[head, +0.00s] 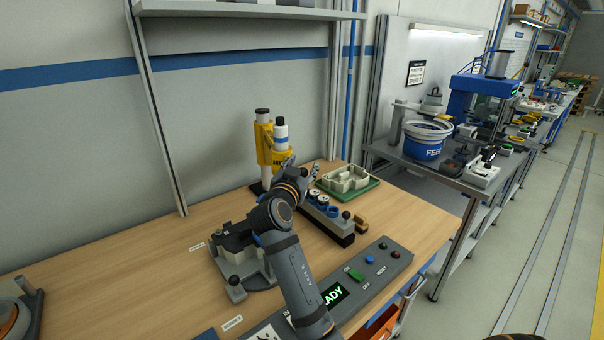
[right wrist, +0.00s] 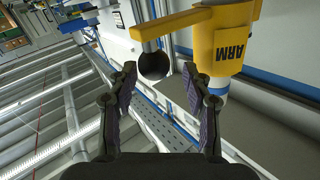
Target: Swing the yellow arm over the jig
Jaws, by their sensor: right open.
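The yellow arm (head: 264,143) stands on a post at the back of the bench and carries a white cylinder with a blue band (head: 281,136). In the right wrist view the yellow arm (right wrist: 226,42) is marked ARM, and a yellow bar reaches left from it. My right gripper (head: 302,167) is open, just in front of the yellow arm and low beside it. In the wrist view a dark round end (right wrist: 154,67) shows beyond my open fingertips (right wrist: 160,75); contact cannot be told. A grey fixture (head: 243,262) and a pale part on a green base (head: 348,179) are on the bench; I cannot tell which is the jig. My left gripper is not in view.
A dark block with round parts (head: 328,220) lies right of my right forearm. A control panel (head: 372,268) with a green display is at the bench front. A shelf (head: 250,9) hangs above. Bare wood (head: 130,260) is free at left.

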